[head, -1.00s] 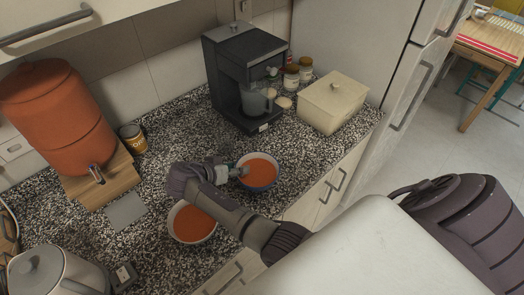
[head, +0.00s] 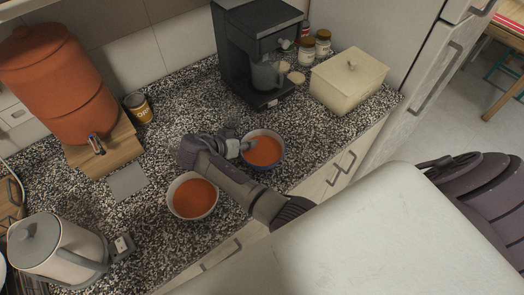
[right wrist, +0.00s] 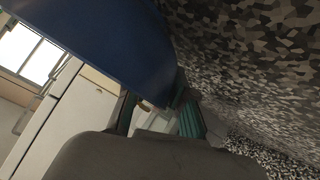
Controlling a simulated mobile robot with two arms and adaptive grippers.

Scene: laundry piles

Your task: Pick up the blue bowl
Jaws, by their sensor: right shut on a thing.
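The blue bowl (head: 279,161), with orange-red contents, is near the middle of the head view, on or just over the speckled counter; I cannot tell if it is clear of it. My right gripper (head: 243,146) is shut on its left rim. In the right wrist view the bowl's dark blue side (right wrist: 110,40) fills the upper left, and the gripper's fingers (right wrist: 157,108) meet its edge. The fingertips are partly hidden by the bowl. My left gripper is not in view.
A white bowl (head: 176,207) with orange-red contents stands close to my right arm. A coffee machine (head: 245,60), jars (head: 306,50) and a cream lidded box (head: 348,82) are behind. A kettle (head: 48,250) and a terracotta dispenser (head: 62,85) stand left. Bare counter (head: 300,130) lies right of the blue bowl.

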